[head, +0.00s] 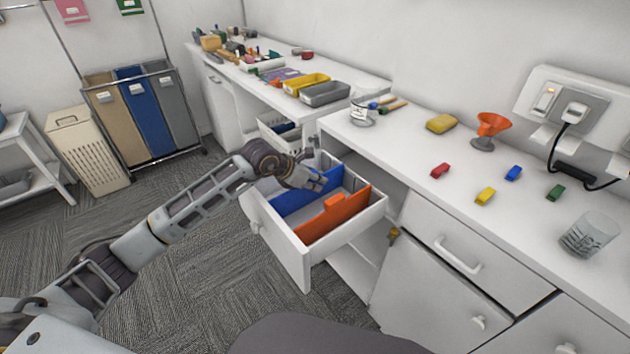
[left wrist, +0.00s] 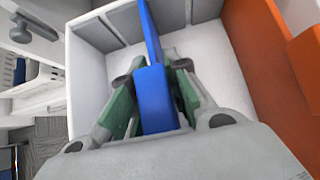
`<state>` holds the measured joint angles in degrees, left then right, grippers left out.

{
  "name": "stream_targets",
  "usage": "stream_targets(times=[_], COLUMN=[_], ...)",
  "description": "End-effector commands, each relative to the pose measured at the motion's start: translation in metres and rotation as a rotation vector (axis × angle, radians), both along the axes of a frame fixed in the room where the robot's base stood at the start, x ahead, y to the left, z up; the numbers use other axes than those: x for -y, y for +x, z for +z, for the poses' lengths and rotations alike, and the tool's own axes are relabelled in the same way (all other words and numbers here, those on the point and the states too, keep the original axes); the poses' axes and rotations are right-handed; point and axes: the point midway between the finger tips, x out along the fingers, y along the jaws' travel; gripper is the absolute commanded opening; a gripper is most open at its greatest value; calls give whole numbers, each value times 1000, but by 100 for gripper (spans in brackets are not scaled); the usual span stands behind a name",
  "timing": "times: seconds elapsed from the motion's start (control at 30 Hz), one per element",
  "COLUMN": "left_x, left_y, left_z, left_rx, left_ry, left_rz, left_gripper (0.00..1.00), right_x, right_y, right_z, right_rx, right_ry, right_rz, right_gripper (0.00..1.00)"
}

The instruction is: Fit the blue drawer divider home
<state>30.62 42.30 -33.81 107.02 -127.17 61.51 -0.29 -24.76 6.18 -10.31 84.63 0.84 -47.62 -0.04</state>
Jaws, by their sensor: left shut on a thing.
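The blue drawer divider (head: 290,201) stands on edge inside the open white drawer (head: 282,246), to the left of an orange divider (head: 341,215). My left gripper (head: 316,181) is over the drawer, shut on the upper tab of the blue divider. In the left wrist view the blue divider (left wrist: 153,85) lies between the two green-padded fingers (left wrist: 154,92), with the orange divider (left wrist: 272,65) apart at the right. Its far end reaches toward the drawer wall with grey strips (left wrist: 95,38). I cannot tell whether its lower edge touches the drawer floor. My right gripper is out of view.
The white counter (head: 415,150) above holds a funnel (head: 488,128), a yellow sponge (head: 441,123), several small coloured blocks and a glass (head: 588,234). A closed drawer (head: 474,245) is at the right. Open carpet (head: 200,280) lies left of the drawer.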

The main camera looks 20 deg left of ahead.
Motion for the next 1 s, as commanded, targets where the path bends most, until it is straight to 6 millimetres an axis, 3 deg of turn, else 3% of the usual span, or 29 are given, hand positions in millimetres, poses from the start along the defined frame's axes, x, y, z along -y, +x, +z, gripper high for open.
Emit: stream_targets(times=[0.43, 0.47, 0.63, 1.0], left_x=[0, 0, 0, 0], left_y=[0, 0, 0, 0], left_z=[-3, -3, -3, -3], left_rx=[1, 1, 1, -1], left_ry=[-1, -1, -1, 1], left_rz=[0, 0, 0, 0], left_gripper=[0, 19, 40, 43], right_x=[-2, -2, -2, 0], right_y=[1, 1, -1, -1], right_z=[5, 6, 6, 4], right_rx=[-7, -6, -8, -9], right_ry=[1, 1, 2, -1], right_rz=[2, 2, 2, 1], right_gripper=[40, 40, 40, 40])
